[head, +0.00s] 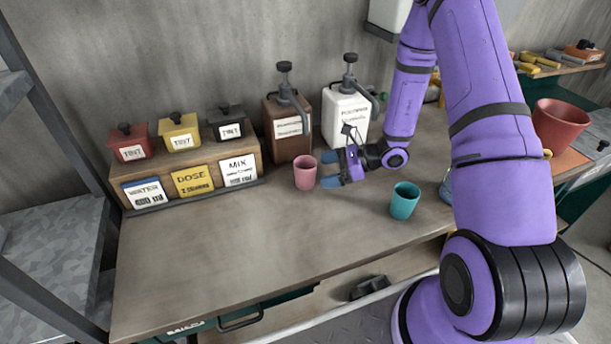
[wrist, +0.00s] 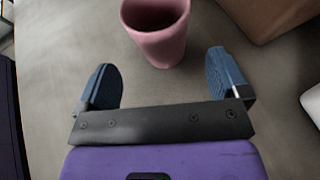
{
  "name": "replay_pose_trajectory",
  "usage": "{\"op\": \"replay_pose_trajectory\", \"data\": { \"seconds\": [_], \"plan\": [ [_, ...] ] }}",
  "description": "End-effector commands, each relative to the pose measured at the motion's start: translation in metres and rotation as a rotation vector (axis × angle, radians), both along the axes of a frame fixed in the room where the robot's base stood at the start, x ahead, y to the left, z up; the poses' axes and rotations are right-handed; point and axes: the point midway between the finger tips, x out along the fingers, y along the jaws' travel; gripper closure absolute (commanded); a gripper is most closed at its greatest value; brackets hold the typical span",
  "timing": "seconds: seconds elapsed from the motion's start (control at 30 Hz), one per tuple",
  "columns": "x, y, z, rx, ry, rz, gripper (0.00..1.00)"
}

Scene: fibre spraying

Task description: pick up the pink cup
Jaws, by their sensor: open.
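The pink cup (head: 305,173) stands upright on the workbench, in front of the brown pump bottle. In the wrist view the pink cup (wrist: 161,38) is at the top middle, just beyond the fingertips and roughly centred between them. My gripper (head: 330,175) is just right of the cup in the head view, low over the bench. In the wrist view my gripper (wrist: 164,77) has its two blue fingers spread wide with nothing between them. The cup's top edge is cut off in the wrist view.
A teal cup (head: 404,200) stands right of my gripper. The brown pump bottle (head: 287,128) and white pump bottle (head: 345,117) stand behind. A wooden rack (head: 188,160) with labelled boxes is at the left. The bench's front left (head: 220,260) is clear.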

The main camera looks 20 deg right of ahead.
Motion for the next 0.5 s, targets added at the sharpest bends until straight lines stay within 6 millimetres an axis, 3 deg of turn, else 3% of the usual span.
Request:
{"op": "replay_pose_trajectory", "data": {
  "seconds": [0.23, 0.5],
  "plan": [
    [0.006, 0.015, -0.006, -0.001, 0.001, 0.002, 0.07],
    [0.021, 0.045, -0.018, 0.000, 0.002, 0.004, 0.07]
  ]
}}
